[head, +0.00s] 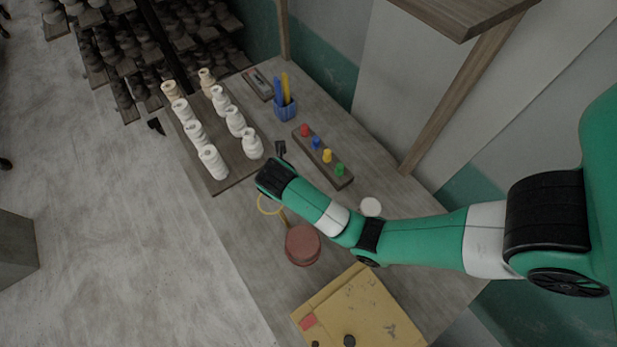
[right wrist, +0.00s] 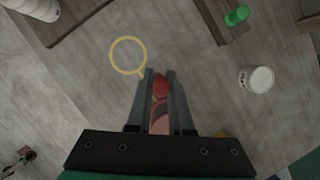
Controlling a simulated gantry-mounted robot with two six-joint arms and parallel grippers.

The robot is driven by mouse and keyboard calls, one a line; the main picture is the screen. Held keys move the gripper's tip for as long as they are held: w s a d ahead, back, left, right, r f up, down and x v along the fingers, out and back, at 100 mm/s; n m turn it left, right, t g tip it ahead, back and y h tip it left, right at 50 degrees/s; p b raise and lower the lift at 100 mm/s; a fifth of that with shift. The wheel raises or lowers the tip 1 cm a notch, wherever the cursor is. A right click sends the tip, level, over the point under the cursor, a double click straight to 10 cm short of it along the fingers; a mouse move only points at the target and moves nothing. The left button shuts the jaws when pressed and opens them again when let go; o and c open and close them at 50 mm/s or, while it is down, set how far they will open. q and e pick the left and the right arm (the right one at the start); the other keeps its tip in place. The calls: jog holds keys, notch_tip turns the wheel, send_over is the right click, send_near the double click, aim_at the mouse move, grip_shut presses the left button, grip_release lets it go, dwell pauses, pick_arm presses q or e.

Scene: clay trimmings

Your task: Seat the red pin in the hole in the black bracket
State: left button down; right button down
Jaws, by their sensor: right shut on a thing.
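The red pin (right wrist: 160,86) is between the fingertips of my right gripper (right wrist: 160,77) in the right wrist view. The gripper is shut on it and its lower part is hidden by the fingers. In the head view my right gripper (head: 280,148) is over the bench near the board of white spools, and the pin cannot be made out there. A small black piece (head: 157,126) at the bench's left edge looks like the black bracket; its hole is too small to see. The pin is well apart from it. My left gripper is not in view.
A wooden rack (head: 322,156) carries coloured knobs.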

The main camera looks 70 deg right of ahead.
jog(key=s+d+f, duration=0.1)
jog(key=d+f, duration=0.2)
jog(key=d+f+b, duration=0.1)
jog(key=d+f, duration=0.3)
jog(key=s+d+f+b, duration=0.1)
jog(key=d+f, duration=0.2)
jog(key=f, duration=0.1)
jog(key=shift+s+d, duration=0.2)
jog(key=shift+s, duration=0.1)
jog(key=shift+f, duration=0.2)
jog(key=shift+f+b, duration=0.15)
jog(key=shift+b, duration=0.15)
jog(key=c, duration=0.8)
grip_release()
